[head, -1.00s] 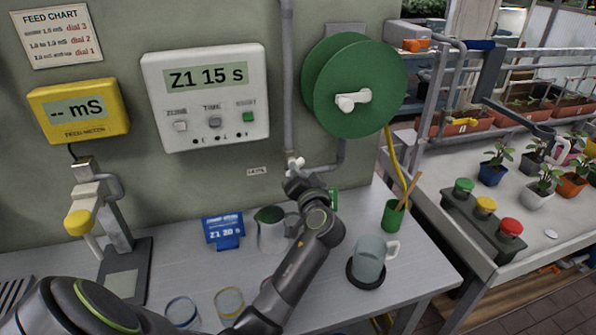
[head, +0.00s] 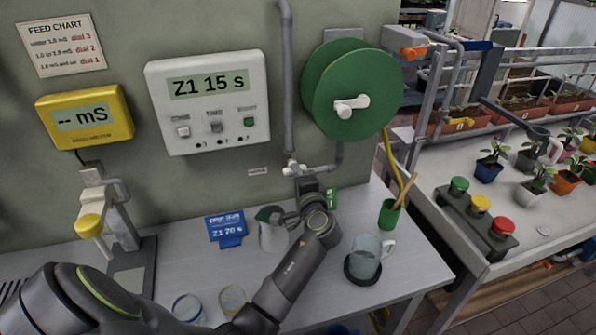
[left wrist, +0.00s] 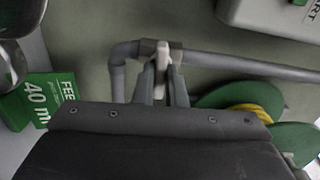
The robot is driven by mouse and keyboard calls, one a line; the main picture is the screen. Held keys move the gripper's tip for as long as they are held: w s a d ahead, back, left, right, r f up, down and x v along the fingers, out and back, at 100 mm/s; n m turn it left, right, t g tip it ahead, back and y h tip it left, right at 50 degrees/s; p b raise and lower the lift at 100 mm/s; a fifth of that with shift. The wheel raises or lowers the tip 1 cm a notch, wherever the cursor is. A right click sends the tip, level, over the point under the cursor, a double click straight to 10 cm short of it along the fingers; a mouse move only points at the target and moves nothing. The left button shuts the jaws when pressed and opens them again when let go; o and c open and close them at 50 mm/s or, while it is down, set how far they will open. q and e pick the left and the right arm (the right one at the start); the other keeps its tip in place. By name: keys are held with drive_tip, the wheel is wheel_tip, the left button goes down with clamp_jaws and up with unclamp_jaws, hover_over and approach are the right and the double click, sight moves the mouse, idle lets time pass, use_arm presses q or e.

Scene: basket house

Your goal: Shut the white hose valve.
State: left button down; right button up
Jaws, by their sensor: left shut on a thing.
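The white hose valve (head: 291,168) sits on the grey pipe on the wall, below the green hose reel. In the left wrist view its white handle (left wrist: 163,54) stands between my two fingertips, beside the pipe's elbow. My left gripper (head: 299,175) is at the valve, and it also shows in the left wrist view (left wrist: 163,72), shut on the handle. The fingers partly hide the handle, and its exact angle to the pipe is hard to tell. My right gripper is not in view.
The green hose reel (head: 352,90) hangs just right of the valve. A green card (left wrist: 42,98) is close by.

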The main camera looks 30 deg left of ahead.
use_arm(q)
drive_tip(key=shift+r+m, duration=0.2)
drive_tip(key=shift+m, duration=0.2)
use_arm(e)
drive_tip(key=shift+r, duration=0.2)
use_arm(q)
drive_tip(key=c, duration=1.5)
unclamp_jaws()
drive_tip(key=shift+f, duration=0.1)
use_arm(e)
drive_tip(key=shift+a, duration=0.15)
use_arm(q)
drive_tip(key=shift+a+f, duration=0.15)
drive_tip(key=shift+a, duration=0.05)
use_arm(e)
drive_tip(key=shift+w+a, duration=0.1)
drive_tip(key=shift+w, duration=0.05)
